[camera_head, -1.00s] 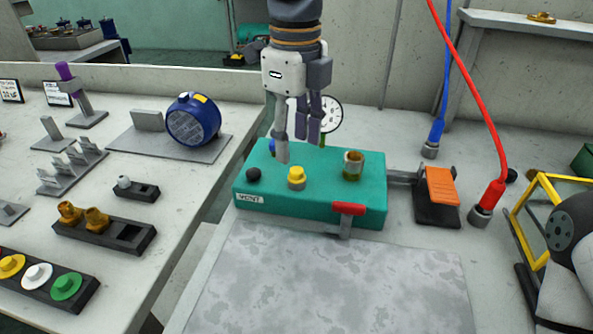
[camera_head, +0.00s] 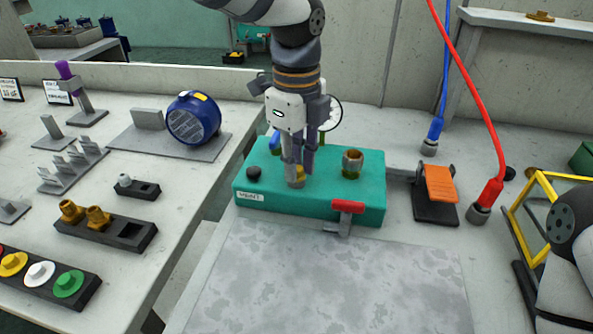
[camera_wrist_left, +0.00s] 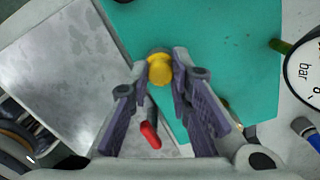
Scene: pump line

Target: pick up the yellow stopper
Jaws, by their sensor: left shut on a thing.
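The yellow stopper (camera_head: 300,172) sits on top of the green pump block (camera_head: 345,204), mostly covered by my left gripper (camera_head: 298,178) in the head view. In the left wrist view the stopper (camera_wrist_left: 160,70) shows between the two fingertips. My left gripper points down and is shut on the stopper. The stopper still appears to be at its spot on the block; I cannot see any gap under it. My right gripper is not in view.
On the block are a black knob (camera_head: 254,172), a brass fitting (camera_head: 352,163) and a red-handled lever (camera_head: 348,206). A gauge (camera_wrist_left: 305,72) stands behind. An orange pedal (camera_head: 440,183) and red hose (camera_head: 478,110) are to the right. The grey mat (camera_head: 330,280) in front is clear.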

